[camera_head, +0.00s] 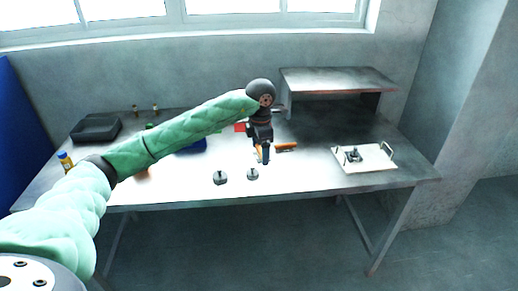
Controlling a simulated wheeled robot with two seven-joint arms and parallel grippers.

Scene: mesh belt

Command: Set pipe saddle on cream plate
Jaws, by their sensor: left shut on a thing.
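The cream plate (377,158) lies at the right end of the table, with a raised handle at its right side. A small dark grey metal piece (353,155) stands on its left part. My left gripper (264,158) points down over the middle of the table, left of the plate and apart from it. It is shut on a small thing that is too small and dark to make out. Two small grey pieces, one at left (220,177) and one at right (252,174), rest near the front edge; I cannot tell whether either is a pipe saddle. My right gripper is out of view.
A raised shelf (340,80) stands at the back right. An orange-handled tool (286,147) lies beside my gripper. The table (310,175) is clear between the gripper and the plate.

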